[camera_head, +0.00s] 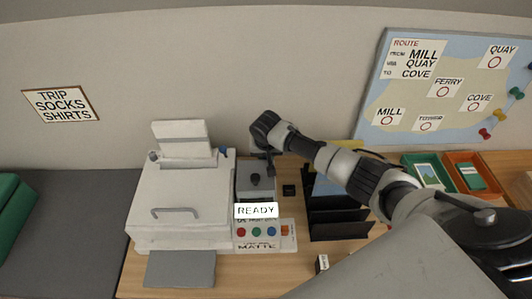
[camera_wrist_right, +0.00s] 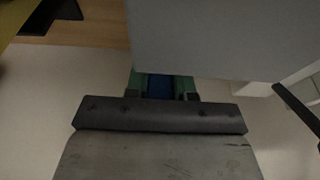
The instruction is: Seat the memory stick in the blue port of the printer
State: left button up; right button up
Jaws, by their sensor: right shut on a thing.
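The white printer (camera_head: 165,185) stands on the desk at the left in the head view, with a raised paper support and a panel reading READY. My right gripper (camera_head: 270,172) points down at the back right of the printer, close to its dark grey side section; the fingertips are small and partly hidden here. In the right wrist view my right gripper (camera_wrist_right: 163,95) is shut on a small green and blue piece, seemingly the memory stick (camera_wrist_right: 160,86). I cannot make out the blue port, or whether the stick touches it. My left gripper is out of view.
A black rack (camera_head: 335,222) stands right of the printer, under my right arm. Green (camera_head: 428,172) and orange (camera_head: 468,172) trays lie further right. A grey sheet-like tray (camera_head: 180,269) sticks out at the printer's front. A large grey surface (camera_wrist_right: 220,40) fills the wrist view's upper right.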

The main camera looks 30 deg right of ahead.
jog(key=shift+f+b, duration=0.35)
jog(key=shift+f, duration=0.45)
jog(key=o, duration=1)
jog(key=shift+r, duration=0.1)
jog(key=v, duration=1)
jog(key=shift+s+r, duration=0.2)
jog(key=shift+r, duration=0.05)
